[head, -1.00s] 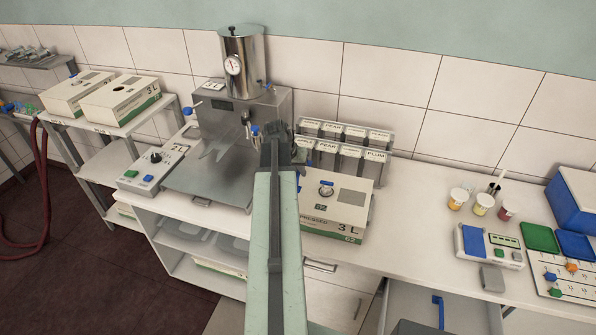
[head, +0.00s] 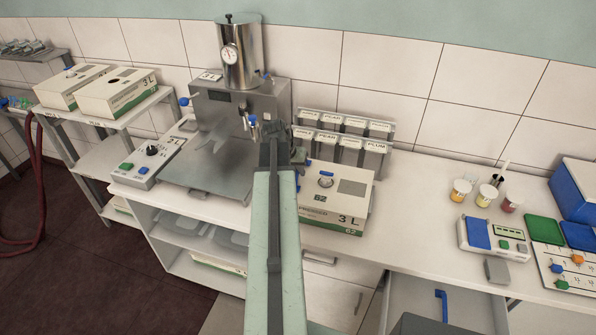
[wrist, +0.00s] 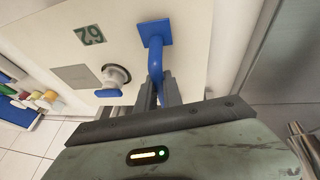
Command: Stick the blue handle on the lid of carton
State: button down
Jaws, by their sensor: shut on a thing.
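The carton (head: 335,208), marked 62 and 3 L, lies on the counter just right of my arm in the head view. Its pale lid face (wrist: 60,40) fills much of the wrist view, with a dark 62 label, a grey patch and a round spout with a blue tab (wrist: 108,92). My gripper (wrist: 160,92) is shut on the blue handle (wrist: 157,62), a bent rod ending in a square blue plate. The plate is over the lid face, beside the label; I cannot tell whether it touches.
A steel filling machine (head: 236,115) with a gauge stands left of my arm. Labelled canisters (head: 345,150) stand behind the carton. Jars (head: 487,195) and a control box (head: 490,238) are to the right. An open drawer with a blue hook (head: 442,300) is below.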

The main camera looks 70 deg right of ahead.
jog(key=shift+f+b, duration=0.4)
jog(key=shift+f, duration=0.05)
dwell(0.3)
jog(key=c, duration=1.4)
grip_release()
jog(key=shift+r, duration=0.1)
jog(key=s+d+r+p+v, duration=0.1)
jog(key=d+p+v, duration=0.1)
jog(key=p+v, duration=1.2)
jog(key=shift+d, duration=0.15)
jog(key=shift+w+r, duration=0.1)
